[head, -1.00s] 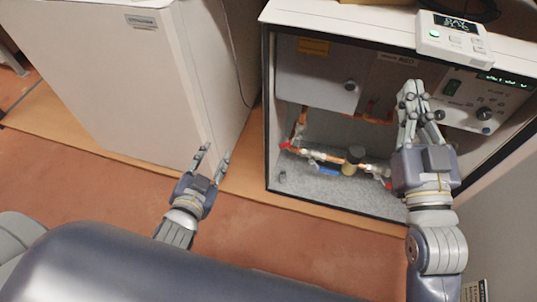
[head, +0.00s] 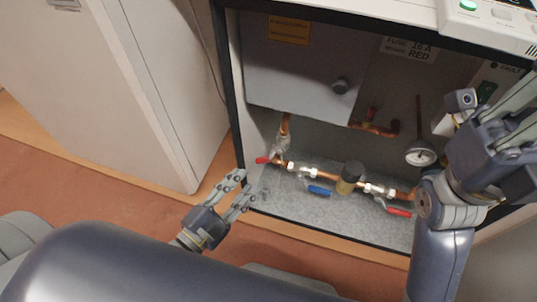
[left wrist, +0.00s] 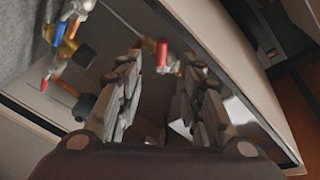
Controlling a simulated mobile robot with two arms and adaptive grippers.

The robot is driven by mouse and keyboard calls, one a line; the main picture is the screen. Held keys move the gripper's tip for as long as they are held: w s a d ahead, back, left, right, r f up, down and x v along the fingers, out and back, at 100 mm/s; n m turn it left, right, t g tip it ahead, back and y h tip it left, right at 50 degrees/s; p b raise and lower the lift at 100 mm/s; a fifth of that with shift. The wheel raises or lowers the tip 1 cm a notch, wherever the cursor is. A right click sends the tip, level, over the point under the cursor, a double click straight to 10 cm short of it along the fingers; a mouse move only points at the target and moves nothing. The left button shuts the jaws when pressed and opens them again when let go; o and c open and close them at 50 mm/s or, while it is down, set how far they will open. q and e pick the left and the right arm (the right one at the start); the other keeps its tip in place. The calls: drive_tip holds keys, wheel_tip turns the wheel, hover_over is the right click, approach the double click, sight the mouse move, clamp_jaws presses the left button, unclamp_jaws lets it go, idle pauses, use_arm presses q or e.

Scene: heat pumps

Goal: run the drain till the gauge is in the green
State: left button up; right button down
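The round white gauge (head: 421,153) sits at the right inside the open cabinet; its needle and any green band are too small to read. A copper pipe run carries a red handle (head: 262,160) at its left end, a blue lever (head: 319,190) and a red lever (head: 399,212). I cannot tell which is the drain. My left gripper (head: 248,182) is open and empty, just below the left red handle, not touching it. That handle shows beyond the open fingers in the left wrist view (left wrist: 162,52). My right gripper (head: 490,110) is at the right, partly cut off; its grip is unclear.
A grey box (head: 300,68) with a black knob hangs above the pipes. A black-capped brass fitting (head: 349,178) stands mid-pipe. The cabinet's dark left frame edge (head: 230,95) is close to my left gripper. A white unit (head: 495,18) lies on top. Floor at left is clear.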

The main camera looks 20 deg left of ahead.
sight(262, 162)
use_arm(q)
drive_tip(key=x, duration=0.9)
drive_tip(key=shift+b, duration=0.4)
clamp_jaws()
